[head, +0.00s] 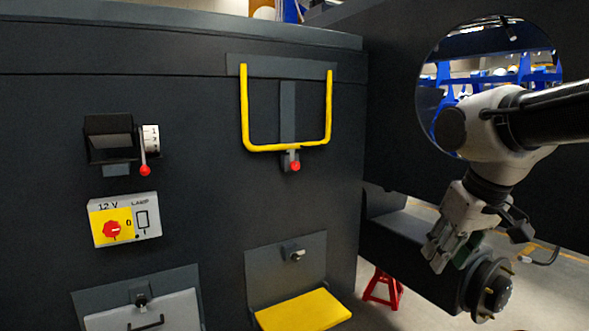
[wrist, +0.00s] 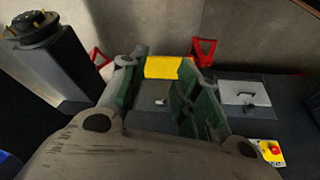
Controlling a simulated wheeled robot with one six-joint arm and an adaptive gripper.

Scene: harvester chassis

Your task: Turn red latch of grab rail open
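The yellow U-shaped grab rail (head: 287,149) is on the dark chassis panel in the head view, right of centre. The red latch (head: 295,166) is a small red knob on a short lever, just below the middle of the rail's bottom bar. My gripper (head: 442,257) hangs at the right of the head view, pointing down, well to the right of the rail and lower than it. In the wrist view my gripper (wrist: 160,82) has its green-padded fingers apart with nothing held between them. The rail and latch cannot be made out in the wrist view.
A red-knobbed lever (head: 145,170) and a yellow switch box (head: 112,226) are on the panel's left. A yellow step (head: 303,311) juts out below the rail. A wheel hub (head: 489,290) is close to my gripper. A red stand (head: 382,289) is on the floor.

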